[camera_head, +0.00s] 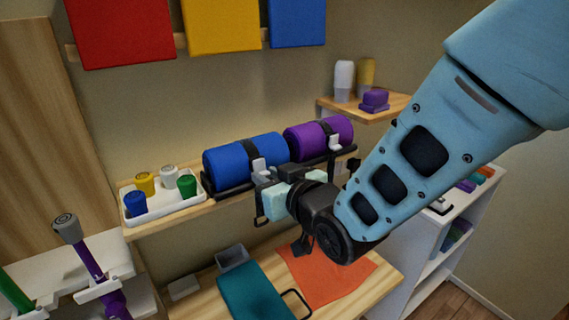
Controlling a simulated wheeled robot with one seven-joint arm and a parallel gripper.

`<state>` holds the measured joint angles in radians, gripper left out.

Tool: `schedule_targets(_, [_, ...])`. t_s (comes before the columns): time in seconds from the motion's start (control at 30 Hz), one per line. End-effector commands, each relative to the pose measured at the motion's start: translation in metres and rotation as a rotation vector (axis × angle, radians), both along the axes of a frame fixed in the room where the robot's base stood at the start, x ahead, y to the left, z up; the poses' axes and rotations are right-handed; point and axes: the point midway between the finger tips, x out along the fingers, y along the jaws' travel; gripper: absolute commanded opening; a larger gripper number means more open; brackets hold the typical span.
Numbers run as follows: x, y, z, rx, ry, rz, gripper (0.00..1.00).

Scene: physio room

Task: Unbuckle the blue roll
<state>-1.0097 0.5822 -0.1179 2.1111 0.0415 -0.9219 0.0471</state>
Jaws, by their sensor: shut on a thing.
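The blue roll (232,158) lies on a dark cradle on the wall shelf, left of the purple roll (305,138). A dark strap (250,148) crosses the blue roll near its right end. A light grey buckle piece (259,166) sits at the strap's front. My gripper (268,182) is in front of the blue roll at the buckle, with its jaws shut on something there. The exact grip is small and partly hidden by the gripper body, so I cannot tell if the buckle is fastened.
A white tray (146,217) with several coloured cups stands left of the blue roll. Below, a bench (205,301) holds a teal pad (252,292), an orange cloth (322,273) and a grey box (232,258). A corner shelf (396,106) holds bottles and a purple block. My arm covers the right side.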

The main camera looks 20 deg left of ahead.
Motion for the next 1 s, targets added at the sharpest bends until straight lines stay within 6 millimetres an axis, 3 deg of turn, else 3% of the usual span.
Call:
schedule_targets(0.03, [0.001,-0.001,0.011,-0.028,0.026,-0.001,0.01])
schedule_targets(0.2, [-0.001,-0.002,0.019,-0.149,0.129,-0.001,0.01])
schedule_targets(1.0, [0.002,0.003,0.046,-0.715,0.609,0.0,0.01])
